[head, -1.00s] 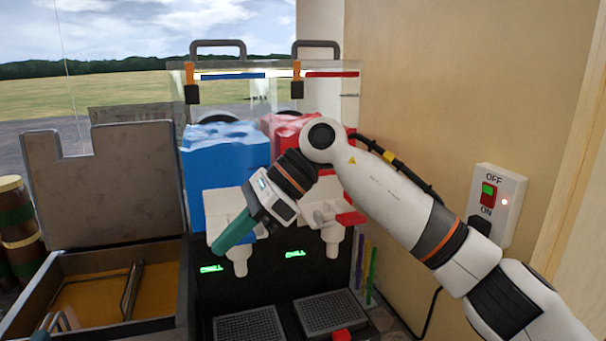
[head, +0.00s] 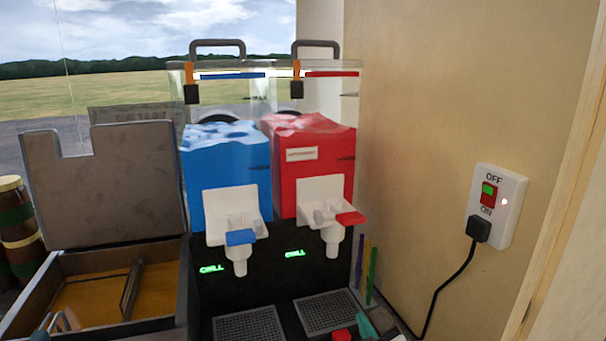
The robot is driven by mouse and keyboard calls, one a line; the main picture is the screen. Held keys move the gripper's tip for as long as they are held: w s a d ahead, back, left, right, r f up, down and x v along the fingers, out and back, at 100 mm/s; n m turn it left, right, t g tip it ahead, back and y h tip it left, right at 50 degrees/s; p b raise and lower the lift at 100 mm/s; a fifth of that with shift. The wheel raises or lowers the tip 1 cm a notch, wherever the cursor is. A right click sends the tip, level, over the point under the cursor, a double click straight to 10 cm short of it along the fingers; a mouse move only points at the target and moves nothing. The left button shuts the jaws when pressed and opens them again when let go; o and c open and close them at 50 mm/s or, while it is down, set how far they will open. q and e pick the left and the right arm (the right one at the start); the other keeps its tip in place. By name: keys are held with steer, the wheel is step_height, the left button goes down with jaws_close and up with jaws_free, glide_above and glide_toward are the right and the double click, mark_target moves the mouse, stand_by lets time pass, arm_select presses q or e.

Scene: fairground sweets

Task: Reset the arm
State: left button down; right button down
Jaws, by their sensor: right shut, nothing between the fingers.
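My right gripper (head: 368,324) shows only as teal fingertips at the bottom edge of the head view, right of the right drip tray. Its fingers are shut and empty. The rest of my right arm is almost wholly out of the picture. My left gripper is not in view.
A slush machine with a blue tank (head: 225,165) and a red tank (head: 325,185) stands in the middle, above two drip trays (head: 325,312). An open fryer (head: 40,290) is at left. A wall switch (head: 498,205) with a plugged-in cord (head: 448,285) is at right. A small red object (head: 341,335) lies near the gripper.

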steer(key=s+d+f+m+g+h, duration=0.1)
steer(key=s+d+f+m+g, duration=0.2)
steer(key=s+f, duration=0.35)
steer(key=s+d+f+m+g+h, duration=0.1)
steer(key=s+d+f+m+g, duration=0.2)
steer(key=s+f, duration=0.35)
steer(key=s+d+f+g, duration=0.1)
steer(key=s+f+g, duration=0.15)
steer(key=s, duration=0.25)
steer(key=s+d+f+m+g, duration=0.1)
steer(key=s+f+g, duration=0.15)
steer(key=s, duration=0.25)
steer(key=s+d+f+g, duration=0.1)
steer(key=s+g, duration=0.2)
steer(key=s, duration=0.3)
step_height(320, 180, down, 27)
steer(key=g, duration=0.1)
steer(key=s+d+f+g, duration=0.1)
steer(key=s+d+f, duration=0.2)
steer(key=s+f, duration=1.2)
steer(key=shift+s, duration=0.9)
steer(key=shift+f, duration=0.1)
